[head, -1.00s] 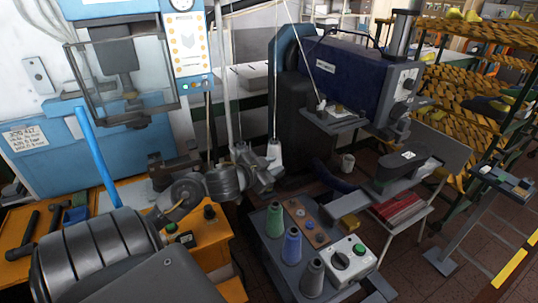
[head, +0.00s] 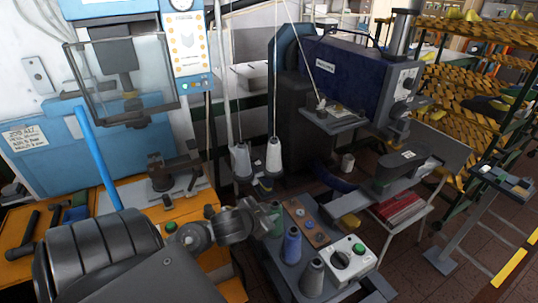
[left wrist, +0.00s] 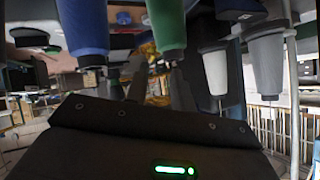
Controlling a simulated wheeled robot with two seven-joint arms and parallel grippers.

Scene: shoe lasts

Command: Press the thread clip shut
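I cannot single out the thread clip in either view. A brown strip with small round fittings (head: 308,224) lies on the grey stand (head: 293,270), beside a green thread cone (head: 277,220), a blue cone (head: 292,245) and a grey cone (head: 313,277). My left gripper (head: 270,215) is at the green cone's upper left and partly overlaps it. In the left wrist view, which looks upside down, two dark fingers (left wrist: 156,88) stand apart with nothing seen between them. The green cone (left wrist: 168,22) and blue cone (left wrist: 85,28) are close by. My right gripper is not in view.
A white switch box (head: 350,258) with a green button sits on the stand's right. Two pale cones (head: 258,160) stand behind my gripper, with threads rising. A blue sewing machine (head: 355,75) stands behind. An orange bench (head: 130,222) is at left.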

